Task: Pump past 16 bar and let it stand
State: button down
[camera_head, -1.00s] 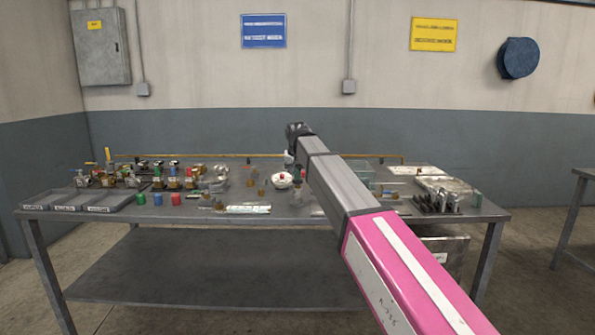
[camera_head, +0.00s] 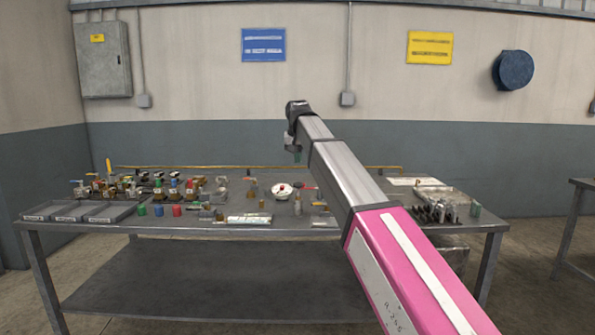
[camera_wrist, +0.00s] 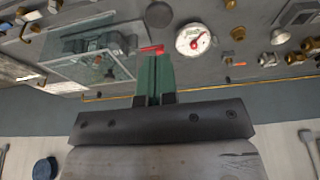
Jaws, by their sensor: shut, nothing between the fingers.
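My gripper (camera_head: 297,157) hangs in the air above the middle of the bench, its narrow green fingers pointing down. In the wrist view the fingers (camera_wrist: 153,75) are together with nothing held. A white round gauge (camera_head: 281,190) with a red mark lies on the bench below; it also shows in the wrist view (camera_wrist: 190,44), beside the fingertips. Its reading is too small to tell. A red lever (camera_wrist: 152,49) appears just beyond the fingertips in the wrist view; in the head view the gripper is apart from and above the bench items. I cannot make out which item is the pump.
Several brass fittings and valves stand on the left half of the bench (camera_head: 180,228), with grey trays (camera_head: 110,213) at its left end. A clear panel box (camera_wrist: 88,66) stands beside the lever. A metal tray (camera_head: 440,195) is at the right. The air above is free.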

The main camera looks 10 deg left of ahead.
jog(key=shift+v, duration=1.1)
jog(key=shift+w+r, duration=0.1)
jog(key=shift+r, duration=1.65)
jog(key=shift+f, duration=0.1)
send_near(298, 183)
jog(key=x, duration=0.5)
jog(key=shift+w+f, duration=0.2)
jog(key=shift+w, duration=0.05)
jog(key=shift+f, duration=0.7)
